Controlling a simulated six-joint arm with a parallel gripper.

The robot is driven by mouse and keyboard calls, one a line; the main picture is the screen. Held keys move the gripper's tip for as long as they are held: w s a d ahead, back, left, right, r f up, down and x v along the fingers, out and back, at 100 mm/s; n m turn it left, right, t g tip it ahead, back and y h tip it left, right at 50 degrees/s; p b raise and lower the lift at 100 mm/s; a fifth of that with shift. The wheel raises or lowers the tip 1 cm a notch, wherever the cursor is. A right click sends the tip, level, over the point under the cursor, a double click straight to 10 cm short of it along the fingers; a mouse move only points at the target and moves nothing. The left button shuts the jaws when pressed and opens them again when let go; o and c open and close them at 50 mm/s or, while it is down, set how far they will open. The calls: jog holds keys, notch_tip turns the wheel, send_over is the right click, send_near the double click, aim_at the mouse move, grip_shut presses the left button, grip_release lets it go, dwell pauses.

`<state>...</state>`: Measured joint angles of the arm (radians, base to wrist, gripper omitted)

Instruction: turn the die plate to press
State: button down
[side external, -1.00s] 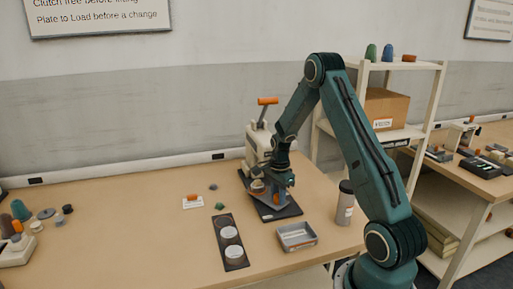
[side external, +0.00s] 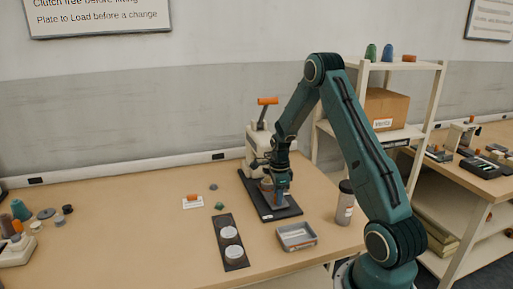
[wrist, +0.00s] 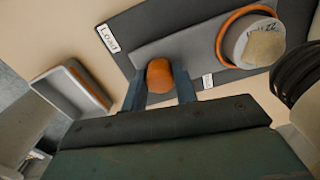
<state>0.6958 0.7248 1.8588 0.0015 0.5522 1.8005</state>
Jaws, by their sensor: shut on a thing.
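In the wrist view my gripper (wrist: 159,88) is shut on an orange knob (wrist: 160,75) at one end of the grey die plate (wrist: 190,47). The plate's other end carries a round cup with an orange rim (wrist: 232,18) and a pale, tan-patched filling (wrist: 262,46). The dark base below bears a "Load" label (wrist: 109,38) and a second label (wrist: 208,80) too small to read. In the side view my gripper (side external: 282,198) is low over the black base (side external: 283,213), in front of the cream press (side external: 256,140) with its orange-handled lever (side external: 267,101). My gripper hides most of the plate there.

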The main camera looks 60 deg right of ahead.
dwell(0.4)
jog(key=c, duration=1.1)
grip_release()
jog(key=shift+r, duration=0.15)
notch_tip(320, 180, up, 14)
jog(key=shift+f, duration=0.2)
